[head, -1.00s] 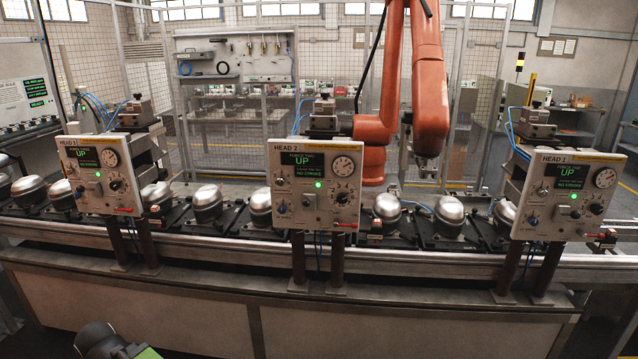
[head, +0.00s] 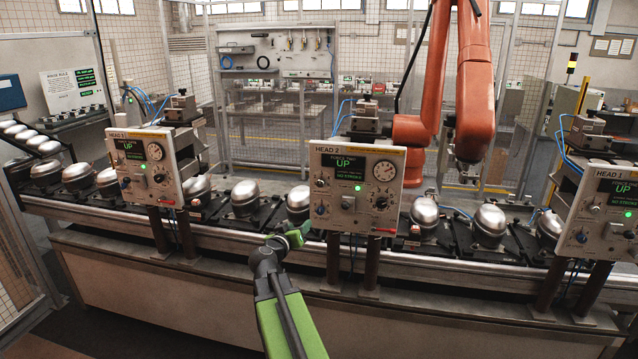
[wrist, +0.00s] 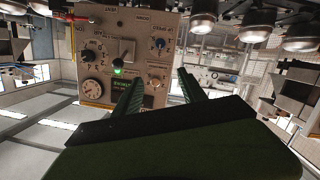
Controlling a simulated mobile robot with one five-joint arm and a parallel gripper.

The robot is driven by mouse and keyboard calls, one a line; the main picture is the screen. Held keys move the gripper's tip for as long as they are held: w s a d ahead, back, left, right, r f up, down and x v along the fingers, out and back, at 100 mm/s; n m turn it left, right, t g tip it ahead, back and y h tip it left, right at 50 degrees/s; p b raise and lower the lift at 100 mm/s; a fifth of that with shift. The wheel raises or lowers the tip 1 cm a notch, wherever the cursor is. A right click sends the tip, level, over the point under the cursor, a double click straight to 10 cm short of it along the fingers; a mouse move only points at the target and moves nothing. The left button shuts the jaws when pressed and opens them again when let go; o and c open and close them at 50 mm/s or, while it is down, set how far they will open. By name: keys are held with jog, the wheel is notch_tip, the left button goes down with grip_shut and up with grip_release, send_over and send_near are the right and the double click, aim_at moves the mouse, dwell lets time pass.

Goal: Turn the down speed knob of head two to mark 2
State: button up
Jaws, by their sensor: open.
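The head two panel (head: 356,187) stands in the middle of the head view, with a green UP screen, a gauge and a lit green lamp. It has a blue-capped knob (head: 320,210) at lower left, a small knob (head: 320,183) above it, and a larger black knob (head: 381,203) at right. My gripper (head: 294,234) is open and empty, in front of and lower left of the panel. In the wrist view the panel appears upside down, with the blue knob (wrist: 159,43) beyond my open fingers (wrist: 160,76).
Similar panels stand at left (head: 148,167) and right (head: 604,212). Silver compressor domes (head: 244,194) sit along the conveyor (head: 240,222) behind the panels. Dark posts hold the panels up. An orange robot arm (head: 474,90) stands behind the line. Floor in front is clear.

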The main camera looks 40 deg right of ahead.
aim_at(320, 185)
jog(key=d+r+n+t+h, duration=0.1)
jog(key=d+r+t, duration=0.1)
jog(key=d+r, duration=0.3)
jog(key=x, duration=1.7)
jog(key=shift+w+r, duration=0.25)
jog(key=shift+r, duration=0.05)
jog(key=shift+a, duration=0.1)
jog(key=shift+c, duration=0.3)
grip_shut()
